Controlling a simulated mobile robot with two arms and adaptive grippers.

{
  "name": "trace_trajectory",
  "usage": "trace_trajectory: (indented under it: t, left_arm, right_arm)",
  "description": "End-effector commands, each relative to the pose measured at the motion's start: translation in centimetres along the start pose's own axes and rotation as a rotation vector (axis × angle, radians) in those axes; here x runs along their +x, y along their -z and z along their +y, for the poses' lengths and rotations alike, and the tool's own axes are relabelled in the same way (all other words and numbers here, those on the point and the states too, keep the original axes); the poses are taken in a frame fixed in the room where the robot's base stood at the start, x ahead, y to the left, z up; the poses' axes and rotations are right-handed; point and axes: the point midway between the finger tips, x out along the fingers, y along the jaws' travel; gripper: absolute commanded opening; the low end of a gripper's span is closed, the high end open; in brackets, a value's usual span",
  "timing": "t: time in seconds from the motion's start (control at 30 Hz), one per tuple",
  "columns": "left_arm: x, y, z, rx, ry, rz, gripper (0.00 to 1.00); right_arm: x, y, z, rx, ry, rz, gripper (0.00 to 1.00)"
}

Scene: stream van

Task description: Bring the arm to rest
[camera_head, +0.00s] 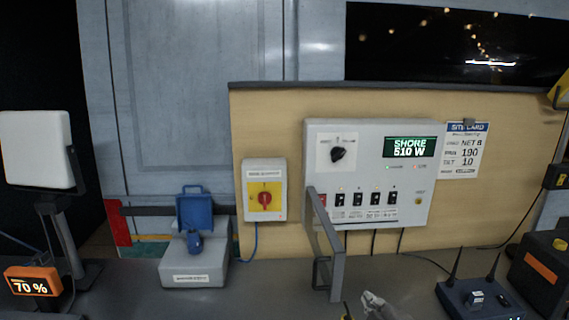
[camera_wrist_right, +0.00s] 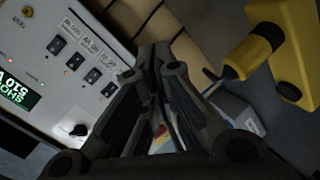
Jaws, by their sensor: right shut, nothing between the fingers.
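My right gripper (camera_head: 373,304) shows only in small part at the bottom edge of the head view, in front of the grey control panel and below it. In the right wrist view its dark fingers (camera_wrist_right: 155,62) are closed together with nothing held between their tips. The panel (camera_wrist_right: 60,20) shows tilted beside the fingers there. The rest of my right arm is hidden below the head view. My left gripper is in neither view.
The control panel (camera_head: 420,212) reads SHORE 510 W. A grey upright bracket (camera_head: 337,265) stands before it.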

Motion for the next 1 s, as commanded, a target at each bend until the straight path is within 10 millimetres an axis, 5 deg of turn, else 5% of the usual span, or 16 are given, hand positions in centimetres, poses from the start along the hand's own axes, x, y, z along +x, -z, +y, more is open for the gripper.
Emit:
trace_trajectory:
  t: [0.1, 0.3, 0.73, 1.0]
  left_arm:
    - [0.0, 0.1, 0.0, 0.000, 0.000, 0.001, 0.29]
    - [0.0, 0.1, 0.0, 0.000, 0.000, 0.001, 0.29]
    - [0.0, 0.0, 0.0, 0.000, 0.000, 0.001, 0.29]
    - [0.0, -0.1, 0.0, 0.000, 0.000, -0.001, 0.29]
  right_arm:
    - [-4.1, -3.2, -6.7, 0.208, 0.166, -0.116, 0.00]
    - [-12.2, -7.4, -15.1, 0.513, 0.379, -0.350, 0.00]
    - [-25.9, -11.1, -22.8, 0.864, 0.581, -0.756, 0.00]
    - [-22.0, -13.3, -27.6, 0.850, 0.592, -0.767, 0.00]
